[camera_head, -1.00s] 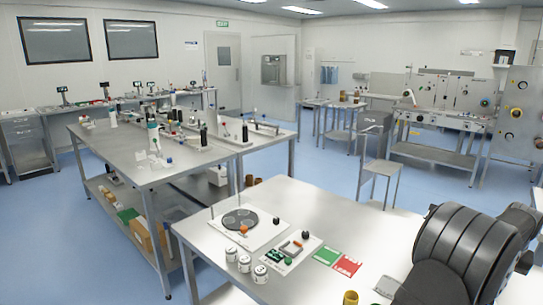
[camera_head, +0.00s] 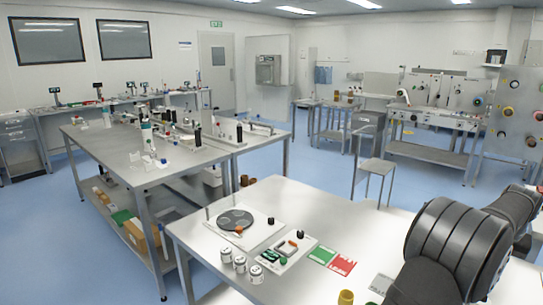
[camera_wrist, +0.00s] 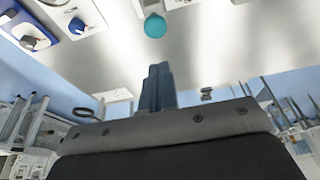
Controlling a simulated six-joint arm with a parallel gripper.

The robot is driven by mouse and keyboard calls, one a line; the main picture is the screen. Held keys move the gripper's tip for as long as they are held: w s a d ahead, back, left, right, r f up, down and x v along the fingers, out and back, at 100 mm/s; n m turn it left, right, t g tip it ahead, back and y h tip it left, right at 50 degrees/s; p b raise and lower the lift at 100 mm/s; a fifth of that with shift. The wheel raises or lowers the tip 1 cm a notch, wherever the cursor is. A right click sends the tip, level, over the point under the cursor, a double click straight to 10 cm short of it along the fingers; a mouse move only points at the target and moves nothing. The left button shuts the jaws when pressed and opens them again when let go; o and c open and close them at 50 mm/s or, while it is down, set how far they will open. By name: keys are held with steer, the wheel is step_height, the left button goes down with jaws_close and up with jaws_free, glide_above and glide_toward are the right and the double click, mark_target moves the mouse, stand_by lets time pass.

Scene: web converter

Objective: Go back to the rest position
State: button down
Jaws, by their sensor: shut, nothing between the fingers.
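My gripper (camera_wrist: 157,88) shows in the wrist view as two dark fingers pressed together, with nothing held between them. The fingertips point toward a pale grey surface and touch nothing that I can see. In the head view only my dark grey arm shows, at the lower right over the near table (camera_head: 330,215); the gripper itself is out of sight there.
The near table holds a white board with a grey disc (camera_head: 236,220), several white jars (camera_head: 240,264), a green card (camera_head: 322,254), a red card (camera_head: 342,265) and a yellow cup (camera_head: 346,297). A teal round thing (camera_wrist: 155,26) lies beyond my fingertips.

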step_height(320, 180, down, 7)
steer(key=shift+r, duration=0.1)
stand_by(0.7)
steer(key=s+a+r+n, duration=0.1)
steer(key=a+r, duration=0.4)
steer(key=a, duration=0.6)
steer(key=s+a+r+t, duration=0.1)
steer(key=a+r, duration=0.3)
steer(key=a, duration=0.6)
steer(key=s+a+r+n, duration=0.1)
steer(key=a+r, duration=0.4)
steer(key=a, duration=0.6)
steer(key=s+a+f+n, duration=0.1)
steer(key=s+a, duration=0.3)
steer(key=a, duration=0.3)
steer(key=s+a+f, duration=0.1)
steer(key=s+a, duration=0.3)
steer(key=a, duration=0.3)
steer(key=s+a+f+n+t, duration=0.1)
steer(key=s+a+f, duration=0.8)
steer(key=s, duration=0.1)
steer(key=shift+a+t, duration=0.3)
steer(key=shift+a, duration=0.05)
steer(key=shift+s, duration=0.1)
